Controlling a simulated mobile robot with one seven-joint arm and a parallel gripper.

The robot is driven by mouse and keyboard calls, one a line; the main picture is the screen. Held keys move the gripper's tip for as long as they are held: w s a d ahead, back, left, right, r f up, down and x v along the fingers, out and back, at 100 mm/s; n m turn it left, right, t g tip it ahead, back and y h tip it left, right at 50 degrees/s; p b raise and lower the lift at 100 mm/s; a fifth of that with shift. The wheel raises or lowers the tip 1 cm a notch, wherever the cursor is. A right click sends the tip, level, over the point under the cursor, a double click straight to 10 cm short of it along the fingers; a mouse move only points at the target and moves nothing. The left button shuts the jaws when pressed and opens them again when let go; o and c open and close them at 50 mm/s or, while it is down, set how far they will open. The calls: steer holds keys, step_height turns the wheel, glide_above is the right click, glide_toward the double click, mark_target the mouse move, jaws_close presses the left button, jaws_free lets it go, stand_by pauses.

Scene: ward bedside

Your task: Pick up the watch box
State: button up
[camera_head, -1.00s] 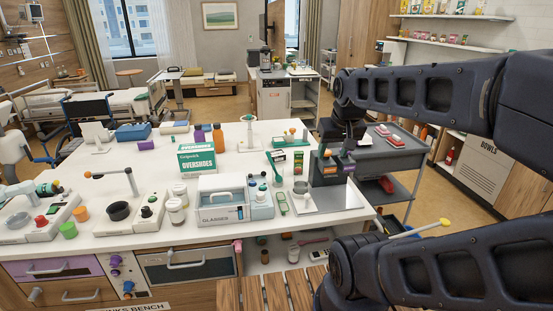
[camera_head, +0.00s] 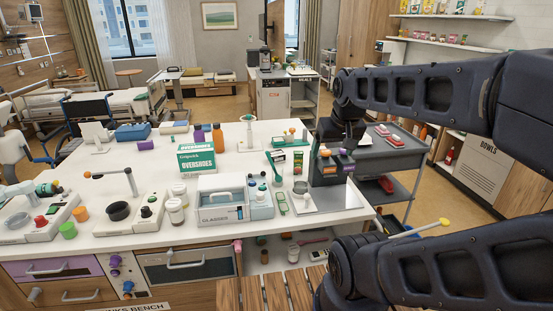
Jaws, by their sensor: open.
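My gripper (camera_head: 343,142) hangs from the end of my dark arm at the right of the white bench. It points down, just above a dark block-like holder (camera_head: 331,171) with orange and purple marks. The fingers are open but small and dark against it, and I cannot tell whether they touch it. I cannot single out the watch box with certainty. No thing in view bears a readable watch label, and my arm hides part of the area at the right.
A green-and-white overshoes box (camera_head: 197,158) and a white glasses carrier (camera_head: 222,207) stand on the crowded bench (camera_head: 235,233). A metal plate (camera_head: 335,199) lies near its right edge. A grey cart (camera_head: 400,145) stands beyond that edge. Bare bench top shows around the middle.

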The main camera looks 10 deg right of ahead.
steer(key=w+r+m+g, duration=0.1)
steer(key=w+r+m, duration=0.3)
steer(key=w, duration=1.1)
steer(key=m+g+h, duration=0.1)
steer(key=m+g, duration=0.2)
steer(key=m, duration=0.9)
glide_above(276, 153)
steer(key=a, duration=0.1)
step_height(276, 153, down, 25)
steer(key=shift+w+f, duration=0.1)
steer(key=shift+f, duration=0.5)
steer(key=f, duration=0.3)
steer(key=d+f, duration=0.1)
steer(key=f, duration=0.6)
steer(key=shift+d, duration=0.15)
steer(key=shift+c, duration=0.3)
steer(key=c, duration=1.1)
